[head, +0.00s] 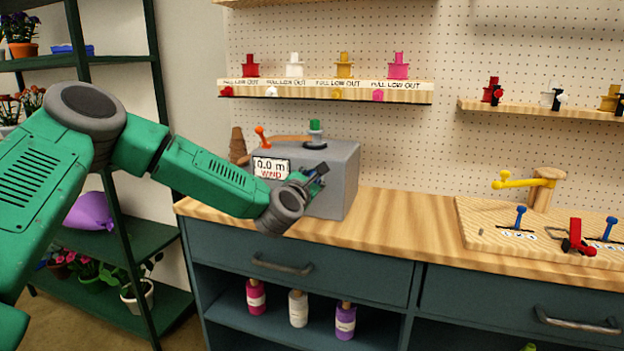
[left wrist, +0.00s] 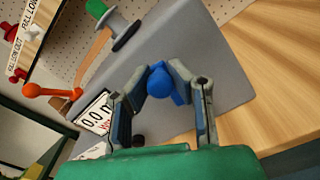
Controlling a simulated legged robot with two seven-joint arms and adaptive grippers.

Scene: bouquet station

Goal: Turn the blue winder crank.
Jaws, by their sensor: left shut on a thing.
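The winder is a grey box (head: 341,182) on the wooden counter, with a display (head: 271,167) reading "0.0 m WIND" on its front. The box also fills the middle of the left wrist view (left wrist: 215,60). The blue crank (left wrist: 160,82) shows its round knob between my left fingers in that view. My left gripper (head: 314,178) is at the front face of the box, right of the display, and is shut on the blue crank. In the head view the gripper hides most of the crank. My right gripper is not in view.
An orange lever (head: 262,136) stands at the box's left, and a green-topped spool (head: 315,131) is on top. Shelves with coloured spools (head: 343,66) hang on the pegboard. The counter between is clear.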

